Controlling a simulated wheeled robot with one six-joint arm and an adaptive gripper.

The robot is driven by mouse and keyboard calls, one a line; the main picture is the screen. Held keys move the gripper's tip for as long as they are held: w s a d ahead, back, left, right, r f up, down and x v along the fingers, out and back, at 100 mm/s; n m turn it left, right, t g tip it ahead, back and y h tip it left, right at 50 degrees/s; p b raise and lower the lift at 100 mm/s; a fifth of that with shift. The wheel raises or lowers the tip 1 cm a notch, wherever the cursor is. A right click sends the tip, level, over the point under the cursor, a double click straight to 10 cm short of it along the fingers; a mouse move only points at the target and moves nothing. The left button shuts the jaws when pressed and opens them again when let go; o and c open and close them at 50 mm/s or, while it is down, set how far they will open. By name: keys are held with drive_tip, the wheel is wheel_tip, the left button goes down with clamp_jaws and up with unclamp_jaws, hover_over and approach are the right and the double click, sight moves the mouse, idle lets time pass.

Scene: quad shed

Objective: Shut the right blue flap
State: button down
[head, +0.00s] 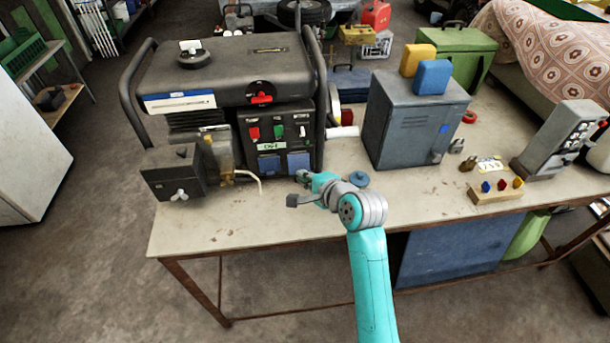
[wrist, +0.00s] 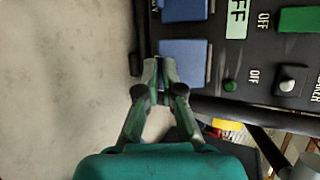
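The right blue flap (head: 298,161) is on the lower front of the black generator panel, beside the left blue flap (head: 268,165). In the wrist view, which is turned sideways, the right flap (wrist: 187,52) is just beyond my fingertips and the left flap (wrist: 184,10) is at the top edge. My gripper (wrist: 160,70) has its fingertips close together at the right flap's lower edge, with nothing visibly held. I cannot tell whether they touch it. In the head view my gripper (head: 302,176) is just below that flap. How far the flap stands from the panel is unclear.
The generator (head: 230,75) stands on a pale bench (head: 235,225). A blue round knob (head: 359,179) lies beside my gripper. A grey cabinet (head: 410,120) stands to the right. Switches (head: 277,132) sit above the flaps. The bench front left is clear.

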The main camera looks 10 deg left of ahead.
drive_tip(key=shift+w+a+f+n+t+y, duration=0.1)
drive_tip(key=shift+w+f+n+t+y, duration=0.25)
drive_tip(key=shift+f+t+y, duration=0.45)
drive_tip(key=shift+w+a+f+n+t+y, duration=0.1)
drive_tip(key=shift+w+f+n+t+y, duration=0.2)
drive_tip(key=shift+t, duration=0.45)
drive_tip(key=shift+w+a+f+n+t+y, duration=0.15)
drive_tip(key=shift+w+f+t+y, duration=0.2)
drive_tip(key=shift+t, duration=0.4)
drive_tip(key=shift+w+r, duration=0.1)
drive_tip(key=c, duration=1.3)
unclamp_jaws()
drive_tip(key=shift+c, duration=0.2)
drive_tip(key=v, duration=1.2)
